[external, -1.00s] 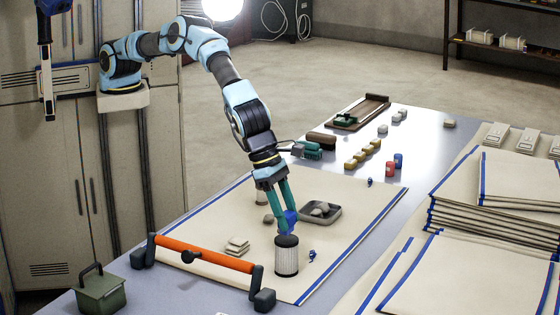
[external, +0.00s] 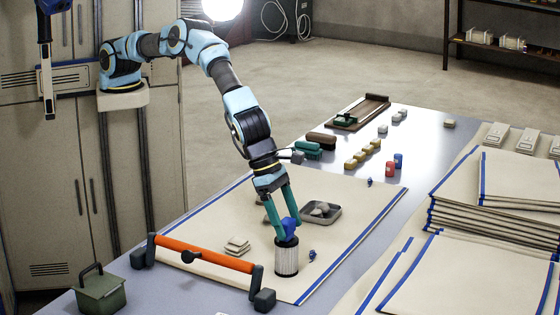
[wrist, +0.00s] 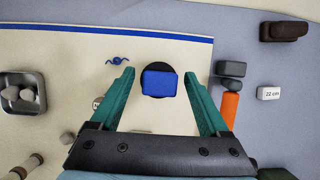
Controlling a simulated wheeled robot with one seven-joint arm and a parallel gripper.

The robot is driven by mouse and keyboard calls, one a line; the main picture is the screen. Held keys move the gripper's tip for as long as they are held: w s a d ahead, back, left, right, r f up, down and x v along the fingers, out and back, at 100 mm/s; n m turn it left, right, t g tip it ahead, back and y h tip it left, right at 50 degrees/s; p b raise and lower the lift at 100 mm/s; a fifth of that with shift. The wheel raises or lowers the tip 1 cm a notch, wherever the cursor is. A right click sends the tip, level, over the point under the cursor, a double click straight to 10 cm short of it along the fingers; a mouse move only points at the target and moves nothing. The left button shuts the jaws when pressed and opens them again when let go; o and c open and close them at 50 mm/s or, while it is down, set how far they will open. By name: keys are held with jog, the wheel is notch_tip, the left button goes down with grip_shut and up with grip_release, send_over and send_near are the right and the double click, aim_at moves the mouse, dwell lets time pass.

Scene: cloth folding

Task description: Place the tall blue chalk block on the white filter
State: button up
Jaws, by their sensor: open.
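The blue chalk block (external: 289,227) sits on the dark top of the white pleated filter (external: 287,260), which stands upright on the cream cloth (external: 205,224). My gripper (external: 289,223) is lowered over the block with its teal fingers on either side. In the wrist view the block (wrist: 160,84) lies between the open fingers (wrist: 159,76), with gaps on both sides. The filter's black top (wrist: 155,66) shows behind and around the block. Most of the filter's top is hidden by the block and fingers in the external view.
An orange-handled bar (external: 205,254) lies close to the filter's left. A grey tray with stones (external: 321,213) sits behind it. Small beige pieces (external: 237,245) and a blue knotted bit (external: 312,255) lie on the cloth. Stacked cloths (external: 490,200) fill the right side.

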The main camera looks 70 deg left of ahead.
jog(key=b+v, duration=0.2)
jog(key=v, duration=1)
jog(key=shift+r+b, duration=0.15)
jog(key=shift+b, duration=0.2)
jog(key=w+a+r+n+y, duration=0.1)
jog(key=w+a+n, duration=0.5)
jog(key=a, duration=0.5)
jog(key=w+a+n, duration=0.4)
jog(key=a+n, duration=0.3)
jog(key=a, duration=0.5)
jog(key=w+a+r+n+y, duration=0.1)
jog(key=w+a+n, duration=0.5)
jog(key=a, duration=0.5)
jog(key=s+a+n+g+y, duration=0.1)
jog(key=s+a+n, duration=0.2)
jog(key=a+n, duration=0.6)
jog(key=s+a+n, duration=0.2)
jog(key=a+n, duration=0.3)
jog(key=a, duration=0.8)
jog(key=s+a+f+n, duration=0.2)
jog(key=s+a+n, duration=0.7)
jog(key=a+n, duration=0.1)
jog(key=shift+a+n+g, duration=0.3)
jog(key=shift+a+n, duration=0.05)
jog(key=shift+n, duration=0.15)
jog(key=shift+f, duration=0.15)
